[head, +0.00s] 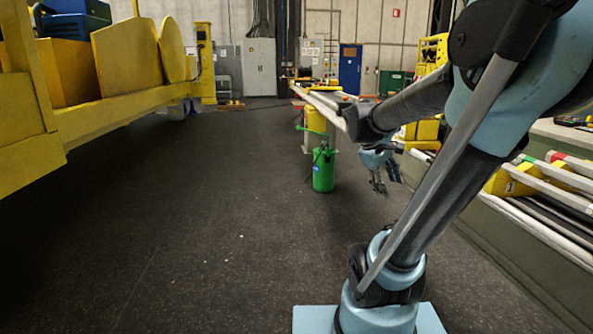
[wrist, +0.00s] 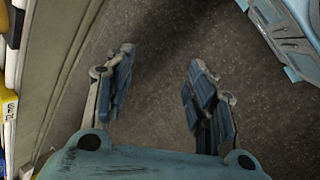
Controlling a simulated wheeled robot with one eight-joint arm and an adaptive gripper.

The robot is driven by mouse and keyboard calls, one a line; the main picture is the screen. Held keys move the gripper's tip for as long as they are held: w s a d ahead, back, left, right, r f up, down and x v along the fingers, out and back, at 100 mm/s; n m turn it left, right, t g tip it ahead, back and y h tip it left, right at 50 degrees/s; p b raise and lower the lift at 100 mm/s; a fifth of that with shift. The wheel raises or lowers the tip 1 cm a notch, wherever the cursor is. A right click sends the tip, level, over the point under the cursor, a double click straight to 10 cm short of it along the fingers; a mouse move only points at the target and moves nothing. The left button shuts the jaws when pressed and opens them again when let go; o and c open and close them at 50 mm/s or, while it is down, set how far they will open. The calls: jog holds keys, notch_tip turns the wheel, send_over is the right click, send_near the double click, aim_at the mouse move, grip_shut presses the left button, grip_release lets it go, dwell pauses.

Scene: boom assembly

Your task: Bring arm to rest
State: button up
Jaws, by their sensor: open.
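My gripper (head: 385,184) hangs at the end of my folded arm in the head view, pointing down over the dark floor. In the wrist view my gripper (wrist: 158,90) has its two blue-padded fingers spread well apart, with only bare floor between them. It is open and empty. My blue arm fills the right side of the head view, rising from my light blue base and bending back down toward the gripper.
A green canister (head: 323,170) stands on the floor left of my gripper. A bench with yellow blocks (head: 512,182) and long rails runs along the right. A large yellow machine (head: 110,120) stands at left. The floor (head: 190,220) between is clear.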

jog(key=s+a+f+m+y, duration=0.5)
jog(key=s+a+f, duration=0.4)
jog(key=s+f, duration=0.3)
jog(key=shift+s+a+f+m+y, duration=0.35)
jog(key=shift+s+m, duration=0.35)
jog(key=shift+s, duration=0.3)
jog(key=shift+w+f, duration=0.2)
jog(key=shift+w, duration=0.25)
